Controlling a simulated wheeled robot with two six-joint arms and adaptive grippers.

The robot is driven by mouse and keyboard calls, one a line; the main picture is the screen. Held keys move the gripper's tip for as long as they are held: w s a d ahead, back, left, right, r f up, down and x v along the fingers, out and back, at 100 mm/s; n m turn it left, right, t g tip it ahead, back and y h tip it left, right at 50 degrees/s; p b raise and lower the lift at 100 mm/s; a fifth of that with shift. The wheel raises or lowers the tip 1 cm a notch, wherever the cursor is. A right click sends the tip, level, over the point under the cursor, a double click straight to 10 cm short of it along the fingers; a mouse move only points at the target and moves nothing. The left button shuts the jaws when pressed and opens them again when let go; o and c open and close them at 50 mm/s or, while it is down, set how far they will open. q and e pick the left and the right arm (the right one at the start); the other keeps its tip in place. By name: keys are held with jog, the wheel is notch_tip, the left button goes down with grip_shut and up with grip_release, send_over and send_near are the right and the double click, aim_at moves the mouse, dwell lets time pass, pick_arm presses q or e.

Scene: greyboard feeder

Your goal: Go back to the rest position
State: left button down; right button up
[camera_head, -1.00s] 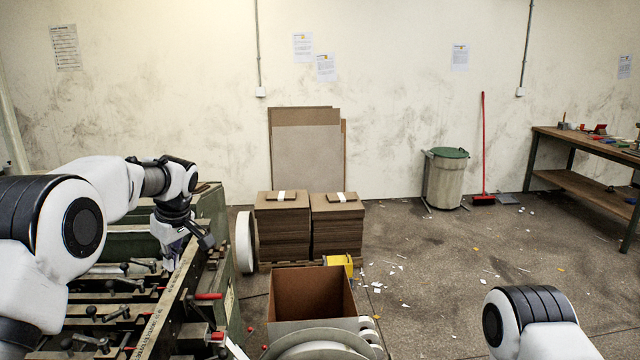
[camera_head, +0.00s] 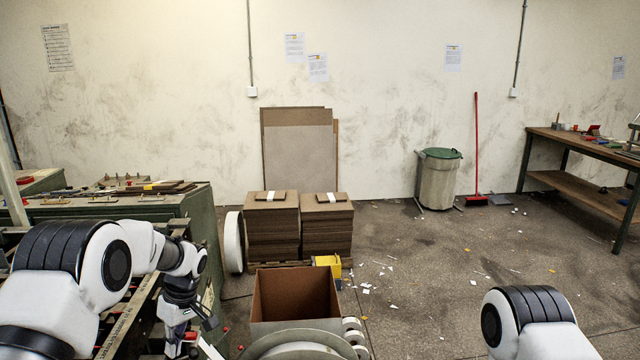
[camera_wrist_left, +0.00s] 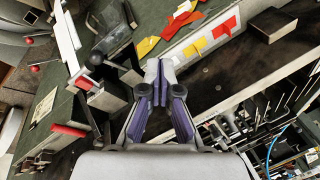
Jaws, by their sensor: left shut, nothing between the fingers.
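My left arm comes in from the left in the head view and is bent, with its gripper (camera_head: 174,346) pointing down at the lower left, beside the green machine. In the left wrist view my left gripper (camera_wrist_left: 158,84) has its two fingertips together with nothing between them. The green feeder machine (camera_head: 206,225) is partly hidden behind my left arm. Of my right arm only a white and black joint shows at the lower right of the head view; its gripper is out of view.
An open cardboard box (camera_head: 294,326) is right of the left gripper. Two stacks of board (camera_head: 272,232) (camera_head: 327,230) stand behind it. A bin (camera_head: 438,180), red broom (camera_head: 477,150) and workbench (camera_head: 570,180) are farther right. The floor there is open, with scattered scraps.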

pick_arm(q)
jog(key=s+d+f+m+g+h, duration=0.2)
jog(key=s+d+f+m+g, duration=0.1)
jog(key=s+f, duration=1.7)
jog(key=s+d+f+m+t+h, duration=0.1)
jog(key=s+d+m, duration=0.15)
jog(key=s, duration=0.85)
jog(key=s+d+f+m+t, duration=0.1)
jog(key=s+f+m, duration=0.15)
jog(key=s, duration=0.85)
jog(key=w+m+t, duration=0.2)
jog(key=w, duration=0.1)
jog(key=w+r+m+t+b, duration=0.1)
jog(key=shift+w+a+r+m, duration=0.1)
jog(key=shift+w+a+m, duration=0.1)
jog(key=shift+a+m, duration=0.15)
